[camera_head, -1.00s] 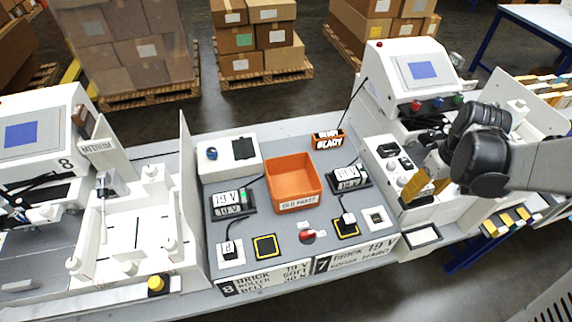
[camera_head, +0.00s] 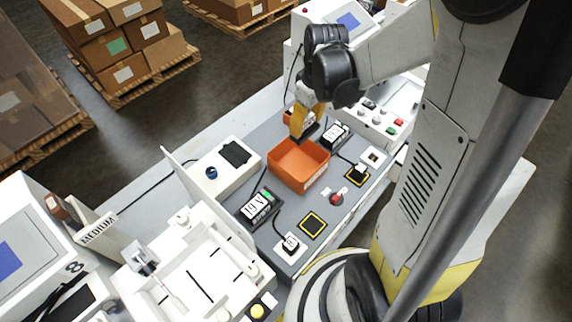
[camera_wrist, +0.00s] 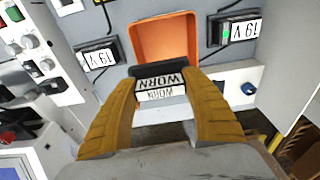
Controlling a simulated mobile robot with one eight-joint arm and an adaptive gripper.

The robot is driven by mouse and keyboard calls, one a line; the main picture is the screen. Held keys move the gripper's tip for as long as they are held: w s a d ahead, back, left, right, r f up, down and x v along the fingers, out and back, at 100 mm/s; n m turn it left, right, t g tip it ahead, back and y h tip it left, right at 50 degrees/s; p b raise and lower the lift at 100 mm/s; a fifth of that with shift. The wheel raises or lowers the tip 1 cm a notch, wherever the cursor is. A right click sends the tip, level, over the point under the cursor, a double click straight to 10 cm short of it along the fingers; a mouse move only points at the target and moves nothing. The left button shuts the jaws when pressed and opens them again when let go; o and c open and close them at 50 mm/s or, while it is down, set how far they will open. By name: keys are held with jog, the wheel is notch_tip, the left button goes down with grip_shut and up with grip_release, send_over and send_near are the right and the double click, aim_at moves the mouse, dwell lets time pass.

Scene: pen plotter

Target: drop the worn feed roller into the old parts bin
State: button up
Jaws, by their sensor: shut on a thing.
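My gripper (camera_head: 305,125) is shut on the worn feed roller (camera_wrist: 160,70), a dark roller with a white WORN label, held between the yellow fingers in the wrist view. In the head view the dark roller (camera_head: 309,131) shows just below the fingertips, at the bin's back edge in the picture. The old parts bin (camera_head: 315,180) is an open orange box on the grey bench. In the wrist view the bin (camera_wrist: 140,38) lies beyond the roller, which overlaps its near edge. The roller's exact height over the bin is hard to tell. The visible bin floor looks empty.
Black 19 V boxes stand either side of the bin, one at the left (camera_head: 259,207) and one at the right (camera_head: 335,136). A red switch (camera_head: 337,199) is in front. A white machine (camera_head: 375,122) stands behind right. A white box with a blue knob (camera_head: 212,172) stands left.

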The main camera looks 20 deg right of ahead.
notch_tip(320, 180, down, 5)
jog(key=b, duration=0.3)
jog(key=o, duration=1.3)
jog(key=r, duration=0.4)
jog(key=s+r, duration=0.1)
jog(key=r, duration=0.7)
jog(key=shift+s+d, duration=0.15)
jog(key=shift+d, duration=0.1)
